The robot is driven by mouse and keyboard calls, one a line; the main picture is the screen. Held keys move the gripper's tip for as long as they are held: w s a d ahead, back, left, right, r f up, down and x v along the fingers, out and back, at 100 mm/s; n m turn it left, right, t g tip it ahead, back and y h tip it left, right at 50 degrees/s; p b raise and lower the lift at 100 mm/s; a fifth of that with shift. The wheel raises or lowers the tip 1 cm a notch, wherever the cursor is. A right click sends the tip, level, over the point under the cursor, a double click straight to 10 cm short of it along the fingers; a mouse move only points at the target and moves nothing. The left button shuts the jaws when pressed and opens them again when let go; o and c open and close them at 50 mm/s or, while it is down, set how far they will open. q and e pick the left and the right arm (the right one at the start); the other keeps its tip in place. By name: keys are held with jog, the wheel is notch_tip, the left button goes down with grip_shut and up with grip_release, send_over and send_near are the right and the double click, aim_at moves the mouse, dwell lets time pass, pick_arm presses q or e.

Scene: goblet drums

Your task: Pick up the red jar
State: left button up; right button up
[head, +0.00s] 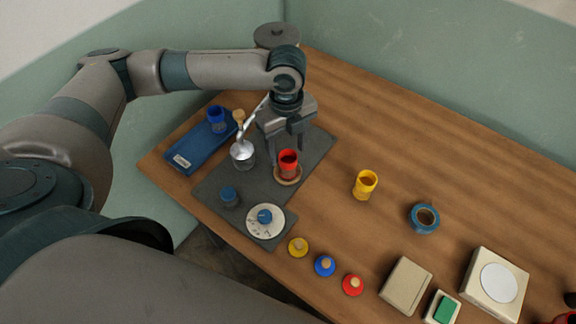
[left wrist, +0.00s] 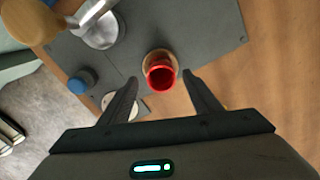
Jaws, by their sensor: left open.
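The red jar (head: 288,161) stands upright on a round wooden coaster (head: 287,178) at the right edge of the dark grey mat. My left gripper (head: 287,153) points down over it, with its fingers close to the jar in the head view. In the left wrist view the red jar (left wrist: 160,74) lies ahead of and between the two spread fingers of the left gripper (left wrist: 158,88). The fingers are open and apart from the jar there. My right gripper is not in view.
A blue box (head: 200,142) lies left. A yellow jar (head: 365,185) and blue tape roll (head: 424,218) stand right.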

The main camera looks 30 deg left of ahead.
aim_at(288, 160)
pick_arm(q)
jog(key=shift+f+p, duration=0.35)
jog(key=shift+f, duration=0.25)
jog(key=shift+d+f+p, duration=0.15)
jog(key=shift+f+p, duration=0.35)
jog(key=shift+f, duration=1.45)
jog(key=c, duration=1.3)
jog(key=shift+r, duration=0.15)
